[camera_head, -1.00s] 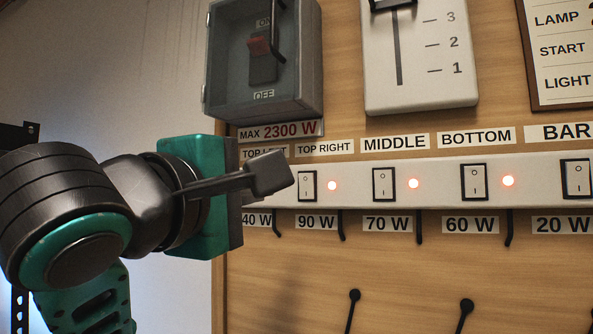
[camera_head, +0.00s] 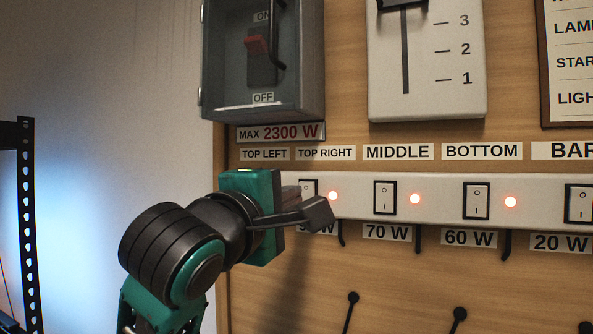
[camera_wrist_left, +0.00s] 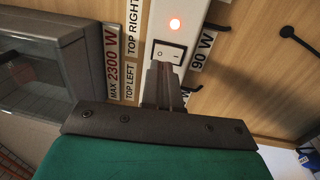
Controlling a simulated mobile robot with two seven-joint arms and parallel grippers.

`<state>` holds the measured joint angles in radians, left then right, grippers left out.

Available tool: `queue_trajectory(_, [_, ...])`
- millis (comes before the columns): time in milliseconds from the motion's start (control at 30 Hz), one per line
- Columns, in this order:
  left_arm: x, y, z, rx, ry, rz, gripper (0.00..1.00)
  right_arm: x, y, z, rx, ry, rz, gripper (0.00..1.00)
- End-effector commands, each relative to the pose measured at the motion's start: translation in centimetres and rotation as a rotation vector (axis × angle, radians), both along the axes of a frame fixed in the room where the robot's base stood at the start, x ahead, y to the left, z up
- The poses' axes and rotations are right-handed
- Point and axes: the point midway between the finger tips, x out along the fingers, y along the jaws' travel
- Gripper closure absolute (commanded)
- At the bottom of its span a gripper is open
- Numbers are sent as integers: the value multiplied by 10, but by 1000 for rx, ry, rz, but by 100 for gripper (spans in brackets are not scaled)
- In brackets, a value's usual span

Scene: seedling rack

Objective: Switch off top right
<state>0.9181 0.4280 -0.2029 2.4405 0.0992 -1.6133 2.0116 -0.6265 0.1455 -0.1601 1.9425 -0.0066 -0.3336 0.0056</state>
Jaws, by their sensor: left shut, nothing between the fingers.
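The TOP RIGHT rocker switch (camera_head: 309,186) sits on the white power strip under its label (camera_head: 326,153). My left gripper partly covers it in the head view. Its red lamp (camera_head: 333,195) glows. The wrist view shows the switch (camera_wrist_left: 168,53) and the lit lamp (camera_wrist_left: 175,24) clearly. My left gripper (camera_head: 298,191) is shut and empty, with its fingertips (camera_wrist_left: 164,68) at the switch's near edge; I cannot tell if they touch it. The TOP LEFT switch is hidden behind my gripper. My right gripper is not in view.
The strip (camera_head: 350,210) carries MIDDLE (camera_head: 385,198), BOTTOM (camera_head: 476,201) and BAR (camera_head: 580,203) switches; lamps by the first two glow. A main switch box (camera_head: 225,95) and a slider panel (camera_head: 430,100) stick out above. Hooks and cables hang below.

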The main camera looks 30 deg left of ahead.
Motion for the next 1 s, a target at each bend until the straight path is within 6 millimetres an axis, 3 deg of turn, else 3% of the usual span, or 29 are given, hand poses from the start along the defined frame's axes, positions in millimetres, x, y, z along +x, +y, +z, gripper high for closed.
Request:
queue_trajectory(100, [18, 2, 2, 2, 0, 3, 100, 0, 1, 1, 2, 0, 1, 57])
queue_trajectory(300, [33, 2, 4, 0, -1, 1, 100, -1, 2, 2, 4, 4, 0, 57])
queue_trajectory(1000, [41, 3, 7, -8, 73, 4, 100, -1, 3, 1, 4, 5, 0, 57])
